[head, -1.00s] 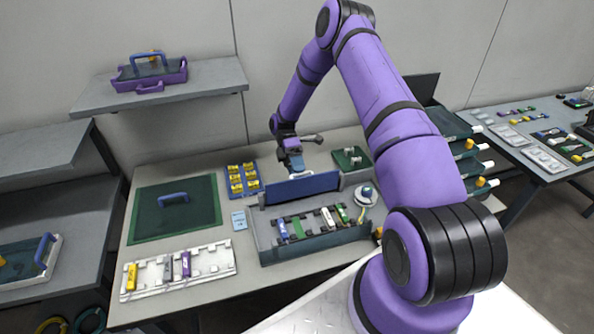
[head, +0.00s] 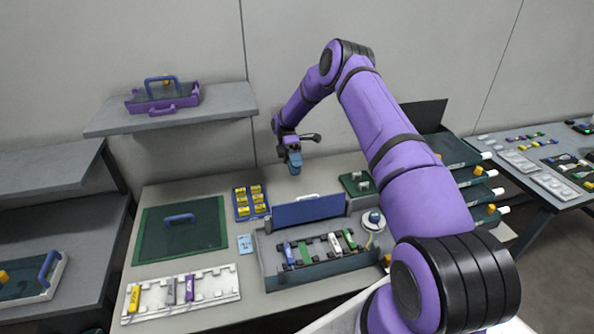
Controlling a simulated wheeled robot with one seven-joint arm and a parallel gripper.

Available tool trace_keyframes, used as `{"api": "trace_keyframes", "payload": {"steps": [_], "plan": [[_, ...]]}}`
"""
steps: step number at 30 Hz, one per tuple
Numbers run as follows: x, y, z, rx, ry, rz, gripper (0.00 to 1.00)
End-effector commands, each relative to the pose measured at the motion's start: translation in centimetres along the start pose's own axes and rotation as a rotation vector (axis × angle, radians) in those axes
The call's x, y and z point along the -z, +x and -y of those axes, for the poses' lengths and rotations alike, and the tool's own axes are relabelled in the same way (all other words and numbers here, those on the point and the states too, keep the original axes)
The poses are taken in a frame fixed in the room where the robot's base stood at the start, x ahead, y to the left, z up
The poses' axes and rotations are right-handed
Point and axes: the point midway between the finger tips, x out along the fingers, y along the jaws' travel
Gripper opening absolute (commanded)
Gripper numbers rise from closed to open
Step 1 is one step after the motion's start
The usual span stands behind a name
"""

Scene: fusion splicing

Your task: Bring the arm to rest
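My purple arm (head: 380,110) reaches up from the lower right and bends down over the back of the middle table. My gripper (head: 293,163) hangs above the table behind the upright blue lid of the grey splicing box. It is small and seen from behind the wrist, so I cannot tell whether its fingers are open or shut. I see no object held in it.
The grey box (head: 268,272) holds several coloured pieces, its blue lid (head: 308,211) raised. A yellow-piece tray (head: 240,212), green mat (head: 150,245) and white rack (head: 215,293) lie left of it. A shelf (head: 215,103) with a purple tray (head: 185,98) hangs at back left.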

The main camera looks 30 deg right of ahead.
Motion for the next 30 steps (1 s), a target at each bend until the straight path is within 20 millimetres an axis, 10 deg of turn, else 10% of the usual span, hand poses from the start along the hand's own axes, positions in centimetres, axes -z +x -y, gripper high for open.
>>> {"api": "trace_keyframes", "payload": {"steps": [16,30], "plan": [[0.2,-0.5,1.0,-0.023,0.017,0.005,0.37],[2.1,-3.4,12.0,-0.271,0.239,0.031,0.37]]}}
